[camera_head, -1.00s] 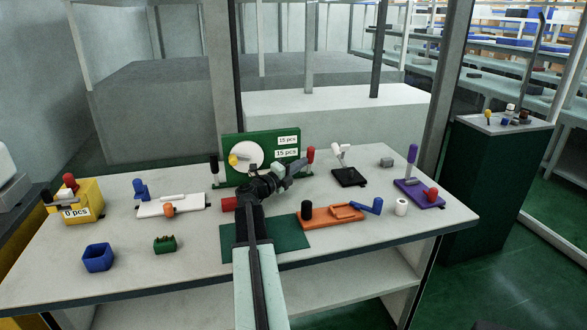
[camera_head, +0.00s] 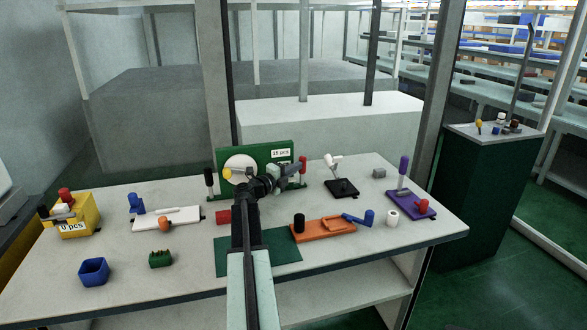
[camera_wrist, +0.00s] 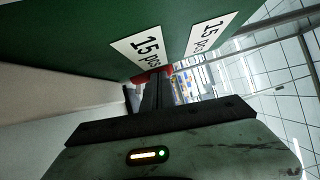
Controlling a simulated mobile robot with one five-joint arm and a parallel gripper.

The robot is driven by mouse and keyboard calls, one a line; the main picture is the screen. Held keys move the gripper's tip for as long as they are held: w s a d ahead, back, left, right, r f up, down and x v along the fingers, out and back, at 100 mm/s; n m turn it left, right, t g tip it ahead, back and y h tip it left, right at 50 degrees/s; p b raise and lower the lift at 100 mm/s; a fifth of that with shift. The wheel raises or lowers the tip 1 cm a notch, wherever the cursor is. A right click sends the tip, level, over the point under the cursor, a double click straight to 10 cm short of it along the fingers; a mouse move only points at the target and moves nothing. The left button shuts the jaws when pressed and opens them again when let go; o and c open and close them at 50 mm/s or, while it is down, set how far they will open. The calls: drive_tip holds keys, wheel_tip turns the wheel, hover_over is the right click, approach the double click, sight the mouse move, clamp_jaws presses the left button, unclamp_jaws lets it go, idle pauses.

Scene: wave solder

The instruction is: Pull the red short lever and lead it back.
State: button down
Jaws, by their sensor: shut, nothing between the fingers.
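A green panel (camera_head: 228,154) stands on the table with a white disc (camera_head: 238,163) and a yellow knob on it. A lever with a red grip (camera_head: 303,166) stands at its right end. My gripper (camera_head: 294,171) is shut and empty, in front of the panel's right part, close beside this red grip. In the wrist view the red lever (camera_wrist: 140,78) shows behind my dark finger tips (camera_wrist: 157,78), partly hidden. I cannot tell whether they touch. A lever with a black grip (camera_head: 208,176) stands at the panel's left end.
A red cylinder (camera_head: 223,217) lies left of my arm, near a green mat (camera_head: 280,258). An orange tray (camera_head: 325,234), a black base with a white lever (camera_head: 342,188) and a purple fixture (camera_head: 408,203) stand to the right. A yellow box (camera_head: 85,217) stands far left.

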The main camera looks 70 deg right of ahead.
drive_tip(key=shift+s, duration=0.1)
wheel_tip(320, 180, up, 4)
drive_tip(key=p, duration=0.4)
drive_tip(key=s+a, duration=0.2)
drive_tip(key=a, duration=0.5)
drive_tip(key=s+a, duration=0.3)
drive_tip(key=a, duration=0.5)
drive_tip(key=shift+s+r+p, duration=0.2)
drive_tip(key=shift+r+p, duration=0.25)
drive_tip(key=shift+w, duration=0.1)
